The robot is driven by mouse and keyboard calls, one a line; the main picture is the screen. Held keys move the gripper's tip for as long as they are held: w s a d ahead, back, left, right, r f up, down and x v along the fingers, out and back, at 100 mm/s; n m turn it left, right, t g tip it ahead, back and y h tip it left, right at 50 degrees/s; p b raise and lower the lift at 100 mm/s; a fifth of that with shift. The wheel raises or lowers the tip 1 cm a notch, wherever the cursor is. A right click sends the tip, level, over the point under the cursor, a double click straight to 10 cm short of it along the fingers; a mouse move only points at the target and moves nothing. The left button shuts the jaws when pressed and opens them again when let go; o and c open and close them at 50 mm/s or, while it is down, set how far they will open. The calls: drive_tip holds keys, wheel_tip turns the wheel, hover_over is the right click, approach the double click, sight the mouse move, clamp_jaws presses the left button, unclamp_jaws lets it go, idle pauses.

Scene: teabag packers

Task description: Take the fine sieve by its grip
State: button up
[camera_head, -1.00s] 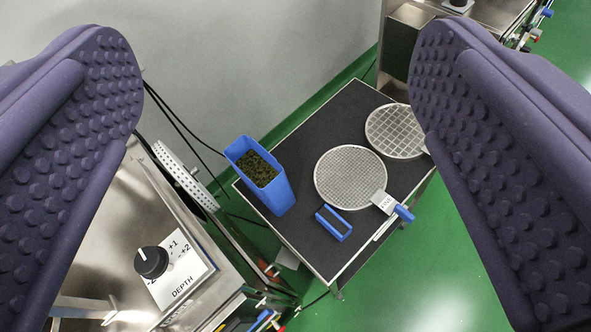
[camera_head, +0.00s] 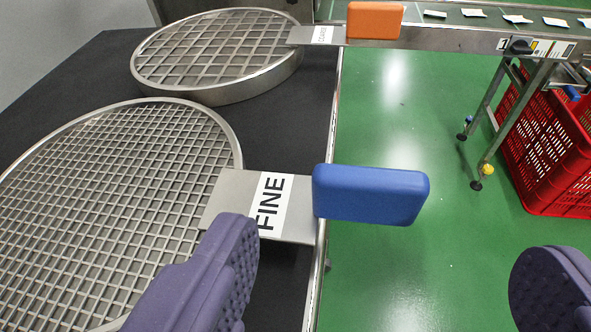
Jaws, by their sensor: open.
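The fine sieve (camera_head: 110,190) is a round metal mesh disc lying on the black table top at the left. Its metal tab carries a white label reading FINE (camera_head: 271,203). Its blue grip (camera_head: 370,195) sticks out past the table edge over the floor. My gripper (camera_head: 385,290) is open and empty, with purple padded fingers. The left finger overlaps the lower part of the tab and sieve in the picture. The right finger is at the lower right, over the green floor. The blue grip shows above the gap between the fingers, and I cannot tell any contact.
A coarse sieve (camera_head: 215,50) with an orange grip (camera_head: 375,20) lies behind the fine one. A conveyor (camera_head: 450,38) with several small packets runs along the back. A red crate (camera_head: 550,150) stands at the right.

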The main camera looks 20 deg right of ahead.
sight(370, 192)
drive_tip(key=b+x, duration=0.1)
drive_tip(key=x, duration=0.3)
drive_tip(key=b+x, duration=0.2)
drive_tip(key=x, duration=0.1)
drive_tip(key=shift+w+f, duration=0.3)
drive_tip(key=shift+f, duration=0.05)
drive_tip(key=shift+r, duration=0.1)
drive_tip(key=c, duration=1.2)
